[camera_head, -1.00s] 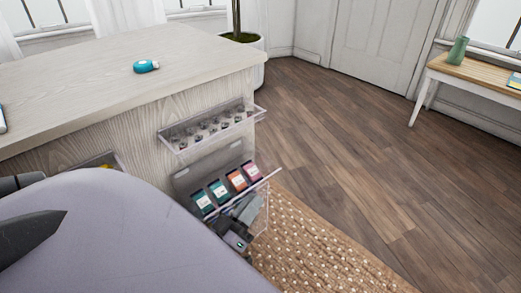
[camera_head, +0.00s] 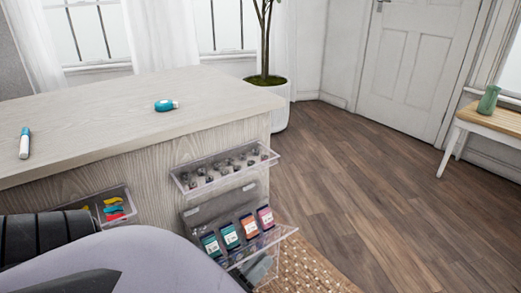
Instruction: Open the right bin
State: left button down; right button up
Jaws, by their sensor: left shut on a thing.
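The right bin (camera_head: 285,233) is a clear box on the cabinet's front side, tilted outward with its top open. Several coloured packets (camera_head: 229,236) stand in it. My left gripper (camera_head: 262,268) is low at the bin's front, largely hidden behind the bin's clear wall and my own body. It is shut on the bin, though its fingertips are hard to make out. My right gripper is not in view.
A clear shelf (camera_head: 226,168) with small bobbins is fixed above the bin. Another bin (camera_head: 113,206) with colourful items sits at left. A teal object (camera_head: 166,105) and a pen-like item (camera_head: 24,144) lie on the cabinet top (camera_head: 100,115).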

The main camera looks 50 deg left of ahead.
pick_arm(q)
jog(key=shift+d+f, duration=0.1)
dwell(0.4)
jog(key=c, duration=1.5)
grip_release()
